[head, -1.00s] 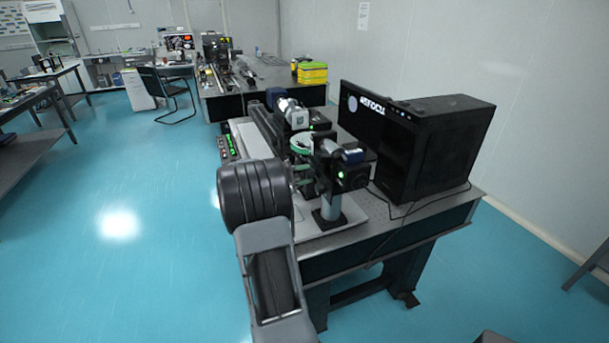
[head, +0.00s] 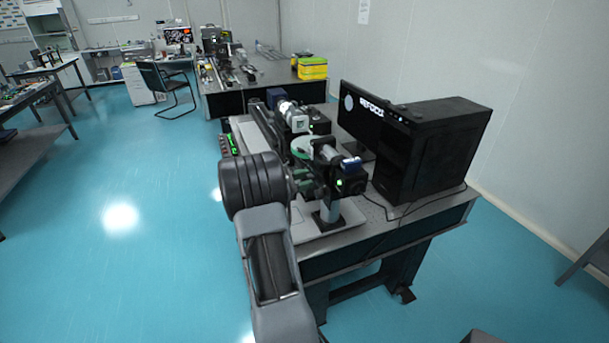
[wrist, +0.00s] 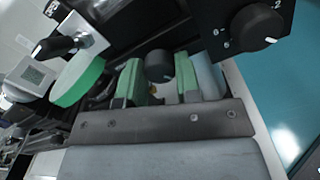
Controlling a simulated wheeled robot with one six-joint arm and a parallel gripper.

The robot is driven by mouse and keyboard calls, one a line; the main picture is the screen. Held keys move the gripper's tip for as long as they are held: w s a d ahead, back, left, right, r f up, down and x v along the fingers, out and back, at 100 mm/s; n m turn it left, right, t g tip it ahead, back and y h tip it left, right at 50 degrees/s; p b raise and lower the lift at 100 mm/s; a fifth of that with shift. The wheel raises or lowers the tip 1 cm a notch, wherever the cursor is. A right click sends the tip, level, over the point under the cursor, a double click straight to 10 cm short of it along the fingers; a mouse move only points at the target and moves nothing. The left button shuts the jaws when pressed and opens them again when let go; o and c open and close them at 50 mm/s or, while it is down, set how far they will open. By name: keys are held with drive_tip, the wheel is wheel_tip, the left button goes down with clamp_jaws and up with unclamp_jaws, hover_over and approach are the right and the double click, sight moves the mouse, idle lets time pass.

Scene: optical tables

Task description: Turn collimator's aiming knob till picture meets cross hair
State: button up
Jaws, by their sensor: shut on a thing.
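My gripper (wrist: 159,78) shows in the wrist view with its two green fingers shut on a dark round knob (wrist: 159,64). The knob sits between the fingertips. In the head view my gripper (head: 305,180) is at the near end of the optical bench, partly hidden by my arm. The monitor (head: 362,118) behind the bench shows a pale round picture at its left and white lettering, partly cut off. I cannot make out a cross hair on it.
A second black knob (wrist: 257,27) on a black box marked 2 stands close on the right in the wrist view. A green disc (wrist: 78,80) and a lever knob (wrist: 52,46) are at left. A black computer case (head: 440,145) stands right of the bench. Floor at left is clear.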

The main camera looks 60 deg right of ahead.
drive_tip(key=shift+n+p, duration=0.45)
drive_tip(key=shift+n, duration=0.35)
drive_tip(key=o, duration=0.9)
drive_tip(key=b+v, duration=0.3)
drive_tip(key=v, duration=1)
drive_tip(key=shift+w+a, duration=0.25)
drive_tip(key=shift+a, duration=0.05)
